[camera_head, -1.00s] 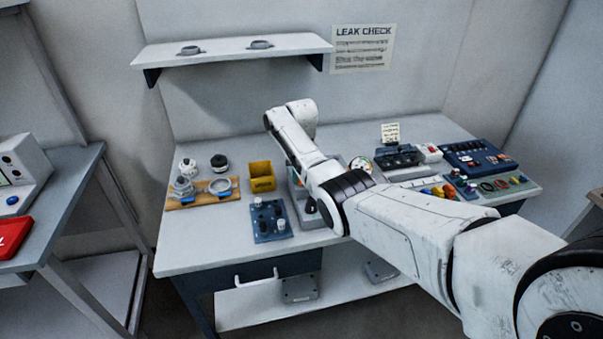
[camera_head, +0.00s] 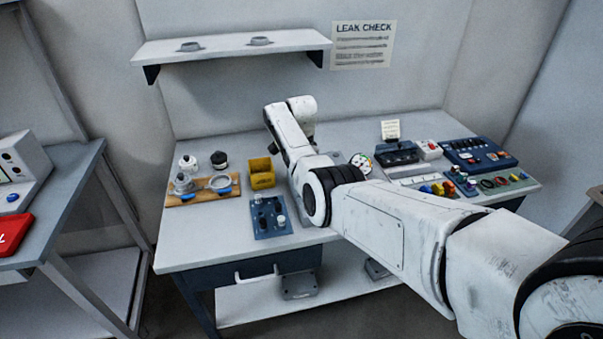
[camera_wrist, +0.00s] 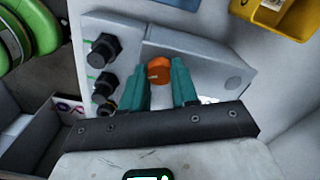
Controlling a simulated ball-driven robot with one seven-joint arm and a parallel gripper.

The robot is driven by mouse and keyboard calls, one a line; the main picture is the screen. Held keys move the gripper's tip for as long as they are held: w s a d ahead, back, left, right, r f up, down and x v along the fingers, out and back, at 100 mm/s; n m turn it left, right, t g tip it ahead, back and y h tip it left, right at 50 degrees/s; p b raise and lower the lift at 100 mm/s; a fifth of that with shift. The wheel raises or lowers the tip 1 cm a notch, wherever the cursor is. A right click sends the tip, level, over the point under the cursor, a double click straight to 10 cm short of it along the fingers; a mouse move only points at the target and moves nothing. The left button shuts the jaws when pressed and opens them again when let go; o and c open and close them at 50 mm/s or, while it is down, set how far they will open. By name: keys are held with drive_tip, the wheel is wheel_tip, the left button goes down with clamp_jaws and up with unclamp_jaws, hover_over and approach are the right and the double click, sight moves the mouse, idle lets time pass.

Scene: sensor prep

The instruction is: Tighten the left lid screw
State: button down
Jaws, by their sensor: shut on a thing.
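In the wrist view, my gripper (camera_wrist: 159,84) has its two teal fingers on either side of an orange, round, knob-like piece (camera_wrist: 159,70) and is shut on it. I cannot tell whether this piece is the lid screw itself or the end of a tool. Behind it is a grey device (camera_wrist: 195,45) with a raised lid-like plate. A faint grey round spot (camera_wrist: 234,83) shows near the plate's right end; it may be another screw. Black knobs (camera_wrist: 104,48) stand on the device's left side. In the head view my arm hides the gripper and most of this device.
A yellow bin (camera_head: 262,172), a blue knobbed box (camera_head: 270,216) and a wooden board (camera_head: 188,199) with metal parts stand left of my arm. Blue and dark panels (camera_head: 478,154) and a strip of coloured parts (camera_head: 495,187) lie to its right. A shelf (camera_head: 230,47) hangs above.

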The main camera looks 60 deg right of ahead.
drive_tip(key=m, duration=0.4)
drive_tip(key=shift+m+b, duration=0.4)
drive_tip(key=shift+r, duration=0.1)
idle(0.3)
drive_tip(key=c, duration=0.8)
unclamp_jaws()
drive_tip(key=shift+c, duration=0.2)
wheel_tip(320, 180, up, 11)
drive_tip(key=b, duration=0.1)
drive_tip(key=shift+f, duration=0.2)
